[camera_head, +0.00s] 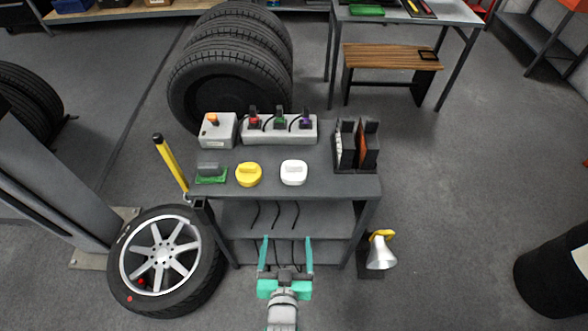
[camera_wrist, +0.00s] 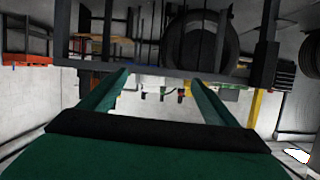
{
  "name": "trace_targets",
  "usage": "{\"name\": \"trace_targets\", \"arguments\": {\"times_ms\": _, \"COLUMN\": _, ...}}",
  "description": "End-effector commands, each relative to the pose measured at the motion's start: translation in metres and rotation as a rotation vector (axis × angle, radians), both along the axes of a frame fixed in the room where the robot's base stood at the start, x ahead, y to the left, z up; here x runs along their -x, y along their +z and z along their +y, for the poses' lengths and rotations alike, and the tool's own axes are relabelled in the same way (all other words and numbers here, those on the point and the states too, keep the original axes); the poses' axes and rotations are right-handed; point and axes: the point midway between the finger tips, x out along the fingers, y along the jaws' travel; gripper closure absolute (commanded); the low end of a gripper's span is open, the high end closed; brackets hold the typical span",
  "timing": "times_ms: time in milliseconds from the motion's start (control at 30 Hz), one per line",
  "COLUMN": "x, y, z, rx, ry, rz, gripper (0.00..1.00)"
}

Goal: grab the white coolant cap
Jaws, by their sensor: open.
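The white coolant cap (camera_head: 294,172) sits on the grey top of the cart (camera_head: 330,188), at the right end of a front row. A yellow cap (camera_head: 248,175) is just left of it, and a grey block on a green base (camera_head: 211,173) is further left. My gripper (camera_head: 286,240) is open and empty, in front of the cart and nearer than the cap. In the wrist view its two green fingers (camera_wrist: 160,82) stand apart with nothing between them up close. I cannot make out the white cap surely in the wrist view.
Behind the caps are a box with an orange knob (camera_head: 218,130) and a grey block with coloured plugs (camera_head: 279,130). A dark rack (camera_head: 356,146) stands at the right. A yellow-handled bar (camera_head: 169,162) rises at the left corner. A wheel (camera_head: 165,260) and lamp (camera_head: 381,252) flank the cart.

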Motion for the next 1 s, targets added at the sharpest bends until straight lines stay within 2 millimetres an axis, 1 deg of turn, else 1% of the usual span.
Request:
{"name": "trace_targets", "arguments": {"times_ms": 33, "x": -0.020, "y": 0.006, "z": 0.000, "rx": 0.001, "ry": -0.002, "rz": -0.003, "gripper": 0.18}}
{"name": "trace_targets", "arguments": {"times_ms": 200, "x": -0.073, "y": 0.023, "z": -0.001, "rx": 0.009, "ry": -0.012, "rz": 0.020, "gripper": 0.18}}
{"name": "trace_targets", "arguments": {"times_ms": 300, "x": -0.100, "y": 0.035, "z": -0.003, "rx": 0.014, "ry": -0.020, "rz": 0.034, "gripper": 0.18}}
{"name": "trace_targets", "arguments": {"times_ms": 400, "x": -0.121, "y": 0.047, "z": -0.005, "rx": 0.019, "ry": -0.028, "rz": 0.044, "gripper": 0.18}}
{"name": "trace_targets", "arguments": {"times_ms": 500, "x": -0.135, "y": 0.056, "z": -0.007, "rx": 0.025, "ry": -0.035, "rz": 0.055, "gripper": 0.18}}
{"name": "trace_targets", "arguments": {"times_ms": 667, "x": -0.147, "y": 0.061, "z": -0.007, "rx": 0.029, "ry": -0.037, "rz": 0.065, "gripper": 0.18}}
{"name": "trace_targets", "arguments": {"times_ms": 733, "x": -0.154, "y": 0.060, "z": -0.007, "rx": 0.030, "ry": -0.037, "rz": 0.066, "gripper": 0.18}}
{"name": "trace_targets", "arguments": {"times_ms": 1000, "x": -0.189, "y": 0.046, "z": -0.013, "rx": 0.030, "ry": -0.044, "rz": 0.066, "gripper": 0.18}}
